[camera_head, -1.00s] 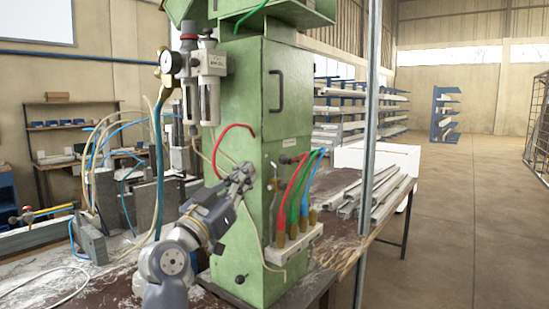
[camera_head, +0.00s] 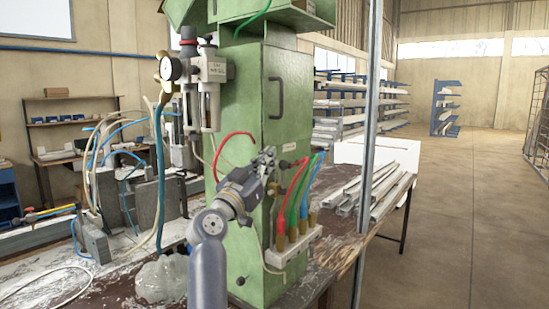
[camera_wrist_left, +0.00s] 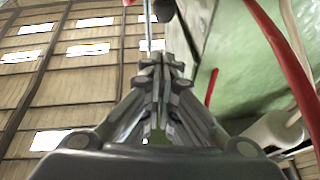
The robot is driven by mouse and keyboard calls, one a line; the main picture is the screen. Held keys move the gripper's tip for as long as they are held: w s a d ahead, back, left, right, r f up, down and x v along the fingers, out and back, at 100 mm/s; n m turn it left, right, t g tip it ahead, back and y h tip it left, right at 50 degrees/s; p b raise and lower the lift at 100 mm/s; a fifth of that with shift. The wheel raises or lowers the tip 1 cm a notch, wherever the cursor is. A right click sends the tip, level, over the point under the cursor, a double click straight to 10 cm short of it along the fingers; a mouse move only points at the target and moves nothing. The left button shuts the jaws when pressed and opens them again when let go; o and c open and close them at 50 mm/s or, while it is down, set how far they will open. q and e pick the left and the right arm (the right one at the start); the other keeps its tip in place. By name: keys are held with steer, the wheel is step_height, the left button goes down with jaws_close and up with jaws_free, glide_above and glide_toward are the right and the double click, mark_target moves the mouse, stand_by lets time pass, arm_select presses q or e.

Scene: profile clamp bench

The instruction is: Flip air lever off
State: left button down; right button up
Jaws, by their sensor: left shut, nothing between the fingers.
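The green cabinet (camera_head: 240,110) stands on the bench, with a small dark knob (camera_head: 284,164) on its right-hand face beside the top of the red hose. The knob may be the air lever's end; its position is hard to tell. My left gripper (camera_head: 268,155) is in front of this face, just left of the knob, and hides part of the fittings. In the left wrist view the gripper (camera_wrist_left: 160,65) is shut and empty. A thin rod (camera_wrist_left: 150,35) and a dark and red end (camera_wrist_left: 163,10) show beyond its tips. Contact cannot be told. My right gripper is out of view.
Red, green and blue hoses (camera_head: 293,195) rise from brass fittings on a pale block (camera_head: 295,245). A pressure gauge (camera_head: 171,68) and filter bowls hang at the cabinet's upper left. A metal post (camera_head: 368,130) stands at right, near stacked profiles (camera_head: 385,190).

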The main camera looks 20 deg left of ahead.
mark_target(283, 178)
arm_select(q)
steer(key=shift+w+d+f+p, duration=0.1)
steer(key=shift+w+f, duration=0.2)
steer(key=shift+w, duration=0.25)
steer(key=shift+w+d+f+p, duration=0.15)
steer(key=shift+w+f, duration=0.1)
steer(key=shift+w, duration=0.35)
steer(key=shift+w+d+f+p, duration=0.1)
steer(key=shift+w+f, duration=0.2)
steer(key=shift+w, duration=0.25)
steer(key=shift+a, duration=0.1)
